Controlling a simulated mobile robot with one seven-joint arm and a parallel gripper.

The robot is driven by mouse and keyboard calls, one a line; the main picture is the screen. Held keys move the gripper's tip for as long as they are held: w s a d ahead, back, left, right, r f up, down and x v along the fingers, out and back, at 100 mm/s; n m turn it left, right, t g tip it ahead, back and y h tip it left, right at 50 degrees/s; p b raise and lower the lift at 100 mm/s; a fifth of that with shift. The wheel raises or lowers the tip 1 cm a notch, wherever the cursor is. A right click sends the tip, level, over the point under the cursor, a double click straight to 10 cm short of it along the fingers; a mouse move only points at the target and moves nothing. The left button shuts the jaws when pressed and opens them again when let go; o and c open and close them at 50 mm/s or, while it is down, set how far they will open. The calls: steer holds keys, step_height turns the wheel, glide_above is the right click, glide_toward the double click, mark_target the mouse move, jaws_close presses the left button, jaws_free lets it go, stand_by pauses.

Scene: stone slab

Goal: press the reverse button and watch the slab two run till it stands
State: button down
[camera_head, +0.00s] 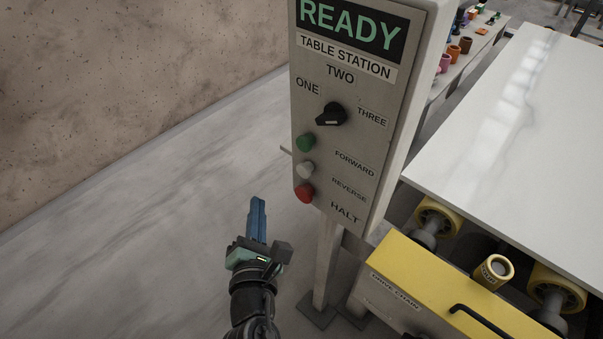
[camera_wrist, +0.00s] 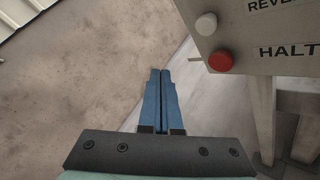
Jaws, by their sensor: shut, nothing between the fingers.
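The control panel (camera_head: 350,110) shows READY on its display and the label TABLE STATION. Its black selector knob (camera_head: 331,114) sits among the marks ONE, TWO and THREE; I cannot tell surely which it points at. Below are a green button (camera_head: 305,143), the white button (camera_head: 304,170) in the row of REVERSE, and a red button (camera_head: 304,193) near HALT. The white button also shows in the wrist view (camera_wrist: 206,24). My gripper (camera_head: 257,203) is shut and empty, below and left of the buttons, apart from the panel. The pale slab (camera_head: 520,120) lies on rollers at the right.
A yellow drive chain cover (camera_head: 440,290) with a black handle stands right of the panel post. A yellow cup-like item (camera_head: 493,271) is beside the rollers. A bench (camera_head: 470,60) with small coloured items stands behind. The floor left of the panel is clear.

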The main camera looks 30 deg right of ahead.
mark_target(306, 169)
steer(key=shift+s+f+n, duration=0.15)
steer(key=shift+f+n, duration=0.15)
steer(key=shift+f, duration=0.1)
steer(key=w+d+p, duration=0.3)
steer(key=d+p, duration=0.2)
steer(key=d, duration=0.3)
steer(key=shift+d, duration=0.2)
steer(key=shift+w+d+r+p, duration=0.1)
steer(key=shift+r+p, duration=0.05)
steer(key=shift+p, duration=0.25)
stand_by(1.6)
